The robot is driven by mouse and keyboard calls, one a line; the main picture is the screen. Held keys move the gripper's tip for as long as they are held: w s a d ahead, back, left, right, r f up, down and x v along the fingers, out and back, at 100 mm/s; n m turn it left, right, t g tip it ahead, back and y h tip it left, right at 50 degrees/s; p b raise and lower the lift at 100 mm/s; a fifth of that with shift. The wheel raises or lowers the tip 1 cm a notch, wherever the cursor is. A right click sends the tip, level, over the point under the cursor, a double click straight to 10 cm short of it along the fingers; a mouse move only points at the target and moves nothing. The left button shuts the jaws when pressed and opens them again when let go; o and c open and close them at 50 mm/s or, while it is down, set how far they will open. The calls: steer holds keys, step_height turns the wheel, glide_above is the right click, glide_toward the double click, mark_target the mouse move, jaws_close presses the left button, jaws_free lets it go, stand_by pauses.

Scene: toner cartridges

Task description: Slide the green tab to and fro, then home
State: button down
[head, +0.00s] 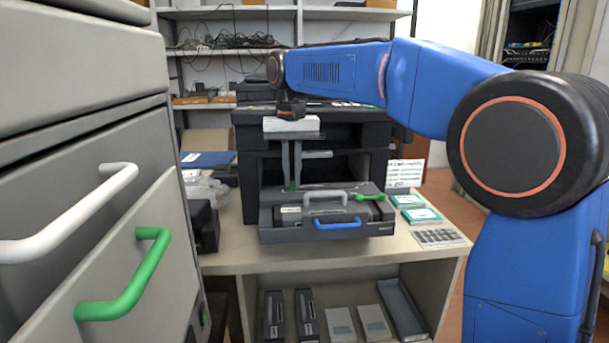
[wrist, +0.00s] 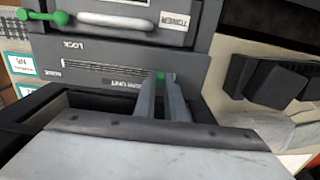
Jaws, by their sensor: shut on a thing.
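The small green tab (wrist: 160,78) sits at a slot strip on the dark toner unit (wrist: 95,72), with printed lettering beside the slot. In the wrist view, where lettering appears upside down, my gripper (wrist: 160,85) has its two grey fingers around the tab. In the head view my gripper (head: 291,184) points straight down at the left part of the unit (head: 268,219), shut on the tab. Only a bit of the green tab (head: 292,186) shows there between the fingertips. The fingers hide part of it and of the strip.
The unit has a grey handle (head: 325,195), a green lever (head: 371,197) at right and a blue front handle (head: 338,224). Teal-white boxes (head: 421,215) lie right of it on the table (head: 340,254). A cabinet with a green handle (head: 125,290) stands close at left.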

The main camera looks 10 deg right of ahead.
mark_target(293, 179)
steer(key=shift+a, duration=0.15)
steer(key=c, duration=1.8)
jaws_free()
steer(key=shift+a, duration=0.15)
step_height(293, 179, up, 18)
steer(key=shift+f, duration=0.25)
steer(key=f, duration=1.7)
steer(key=shift+d+f, duration=0.25)
steer(key=shift+d, duration=0.1)
